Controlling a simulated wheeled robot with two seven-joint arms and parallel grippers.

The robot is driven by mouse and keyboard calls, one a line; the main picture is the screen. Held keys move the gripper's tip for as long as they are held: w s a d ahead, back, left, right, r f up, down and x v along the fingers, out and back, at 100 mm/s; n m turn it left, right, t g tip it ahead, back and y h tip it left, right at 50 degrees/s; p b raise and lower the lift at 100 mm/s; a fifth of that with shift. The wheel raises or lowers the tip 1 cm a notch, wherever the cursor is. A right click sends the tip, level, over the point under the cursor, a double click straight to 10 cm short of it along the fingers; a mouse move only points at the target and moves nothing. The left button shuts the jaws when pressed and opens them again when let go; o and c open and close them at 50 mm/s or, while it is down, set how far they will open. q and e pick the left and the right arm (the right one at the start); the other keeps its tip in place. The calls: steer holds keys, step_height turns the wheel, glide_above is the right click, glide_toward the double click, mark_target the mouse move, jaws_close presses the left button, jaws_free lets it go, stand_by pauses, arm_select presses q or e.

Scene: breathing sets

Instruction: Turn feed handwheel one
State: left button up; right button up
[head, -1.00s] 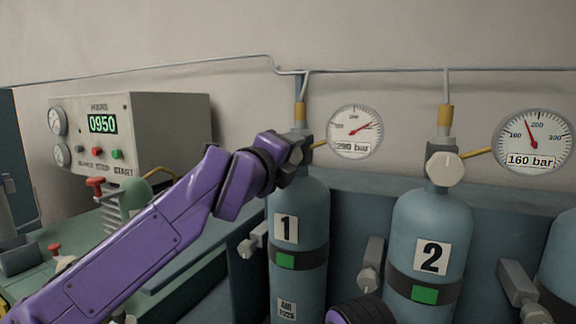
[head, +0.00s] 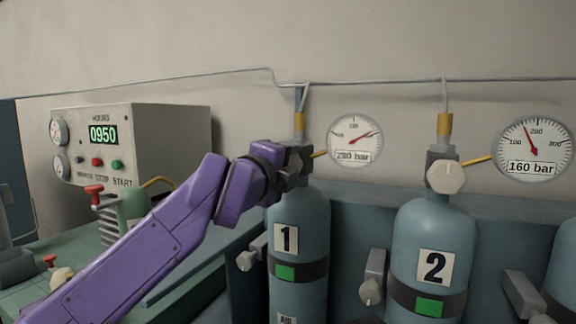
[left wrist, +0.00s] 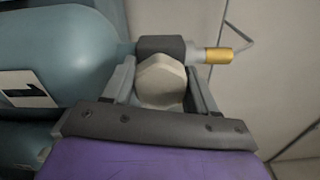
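Feed handwheel one, a pale faceted knob (left wrist: 161,82), sits on the dark valve block (left wrist: 160,46) of cylinder 1 (head: 299,225). In the head view my gripper hides most of this knob. My left gripper (head: 293,160) is at the valve. In the left wrist view its two fingers (left wrist: 162,88) stand on either side of the knob. Whether they press on it or leave a small gap is not clear. The gauge (head: 354,141) beside cylinder 1 is labelled 290 bar. My right gripper is not in view.
Cylinder 2 (head: 432,245) stands to the right with its own pale knob (head: 446,176) and a 160 bar gauge (head: 533,148). A control box (head: 140,143) showing 0950 is at the left. A thin pipe runs along the wall above.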

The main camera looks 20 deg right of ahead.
arm_select(q)
steer(key=o, duration=0.3)
steer(key=shift+o, duration=0.2)
steer(key=shift+s+a+f, duration=0.1)
steer(key=shift+s+a, duration=0.05)
steer(key=shift+a, duration=0.05)
steer(key=b+v, duration=0.3)
steer(key=v, duration=0.7)
steer(key=shift+b, duration=0.4)
